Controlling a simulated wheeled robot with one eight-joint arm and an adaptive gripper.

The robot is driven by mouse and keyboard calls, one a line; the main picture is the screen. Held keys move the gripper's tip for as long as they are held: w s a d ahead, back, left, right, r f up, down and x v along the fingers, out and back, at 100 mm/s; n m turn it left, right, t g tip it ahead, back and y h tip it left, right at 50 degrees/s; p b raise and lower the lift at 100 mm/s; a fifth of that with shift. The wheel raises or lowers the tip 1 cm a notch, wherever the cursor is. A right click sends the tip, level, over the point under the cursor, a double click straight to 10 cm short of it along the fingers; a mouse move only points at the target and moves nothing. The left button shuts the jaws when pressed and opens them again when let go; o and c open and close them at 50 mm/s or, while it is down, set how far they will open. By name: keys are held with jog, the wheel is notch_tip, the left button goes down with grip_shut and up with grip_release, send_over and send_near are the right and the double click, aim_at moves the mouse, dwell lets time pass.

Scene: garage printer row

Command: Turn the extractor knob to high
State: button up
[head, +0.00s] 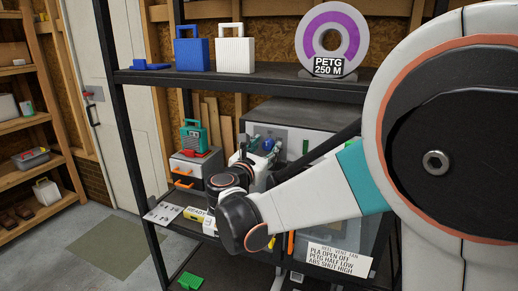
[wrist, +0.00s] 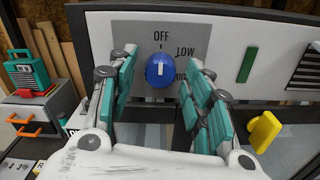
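The extractor knob (wrist: 160,71) is a blue round knob on a grey dial plate (wrist: 128,30) in the wrist view. LOW is to the upper right, and the HIGH label is partly covered by my right finger. My gripper (wrist: 160,80) is open, with teal-padded fingers left and right of the knob and clear gaps on both sides. I cannot tell how far the fingertips are from the panel. In the head view my gripper (head: 266,147) is at the grey cabinet (head: 310,116), and the knob cannot be made out.
A green bar (wrist: 248,64) and a yellow handle (wrist: 265,131) are right of the dial. A teal-and-red device (head: 195,138) stands on a small drawer unit at the left. The upper shelf (head: 270,82) holds a purple spool (head: 332,20). A settings sign (head: 340,259) hangs below.

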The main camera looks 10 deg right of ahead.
jog(key=c, duration=0.8)
jog(key=shift+m, duration=0.3)
jog(key=m+p, duration=0.1)
jog(key=m, duration=1.6)
jog(key=shift+p, duration=0.4)
jog(key=m, duration=0.6)
jog(key=shift+f, duration=0.1)
jog(key=shift+m, duration=0.3)
